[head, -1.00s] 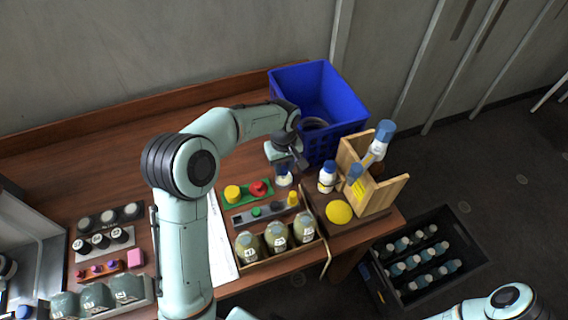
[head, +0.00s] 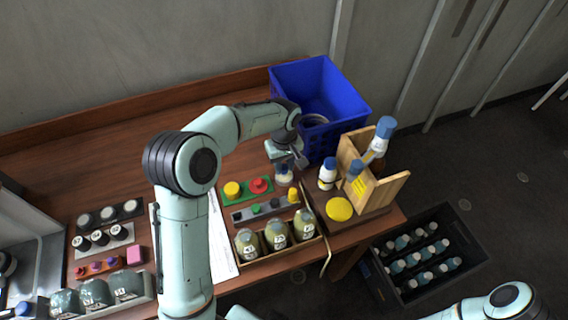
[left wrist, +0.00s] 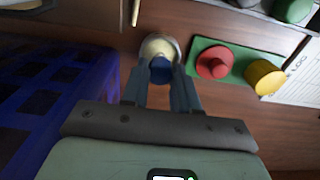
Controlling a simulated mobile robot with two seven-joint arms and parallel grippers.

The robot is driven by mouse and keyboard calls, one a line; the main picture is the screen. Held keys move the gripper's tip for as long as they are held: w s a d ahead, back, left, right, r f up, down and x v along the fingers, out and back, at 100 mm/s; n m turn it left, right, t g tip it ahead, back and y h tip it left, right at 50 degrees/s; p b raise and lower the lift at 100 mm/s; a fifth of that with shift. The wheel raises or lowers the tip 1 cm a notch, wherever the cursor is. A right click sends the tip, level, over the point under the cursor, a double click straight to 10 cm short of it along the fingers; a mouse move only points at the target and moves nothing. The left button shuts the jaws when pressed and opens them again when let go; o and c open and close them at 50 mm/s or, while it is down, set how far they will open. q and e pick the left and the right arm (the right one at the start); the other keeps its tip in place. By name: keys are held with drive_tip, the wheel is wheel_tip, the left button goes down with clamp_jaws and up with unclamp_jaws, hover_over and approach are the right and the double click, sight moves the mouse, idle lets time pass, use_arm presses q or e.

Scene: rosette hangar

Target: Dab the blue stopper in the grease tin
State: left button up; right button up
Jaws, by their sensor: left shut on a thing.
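My left gripper (left wrist: 160,92) is shut on the blue stopper (left wrist: 161,71), which shows between its fingertips in the left wrist view. The grease tin (left wrist: 157,45) is a small round pot with a pale rim and cream inside, directly at the stopper's tip. The stopper overlaps the tin's opening; I cannot tell whether it touches the grease. In the head view the left gripper (head: 286,163) points down at the tin (head: 284,179), whose top is partly hidden by the fingers. My right gripper is out of view; only part of that arm shows at bottom right.
A green plate (head: 246,196) with yellow and red knobs lies left of the tin. A blue crate (head: 345,98) stands behind. A white bottle (head: 327,177) and a wooden stand (head: 388,190) are to the right. A box of several jars (head: 310,247) is in front.

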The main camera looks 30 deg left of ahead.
sight(284, 166)
use_arm(q)
drive_tip(key=shift+f, duration=0.55)
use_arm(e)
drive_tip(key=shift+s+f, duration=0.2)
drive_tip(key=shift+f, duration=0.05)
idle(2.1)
use_arm(q)
drive_tip(key=shift+r, duration=0.15)
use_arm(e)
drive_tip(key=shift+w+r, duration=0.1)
use_arm(q)
drive_tip(key=shift+r+p, duration=1.5)
drive_tip(key=shift+r, duration=2.15)
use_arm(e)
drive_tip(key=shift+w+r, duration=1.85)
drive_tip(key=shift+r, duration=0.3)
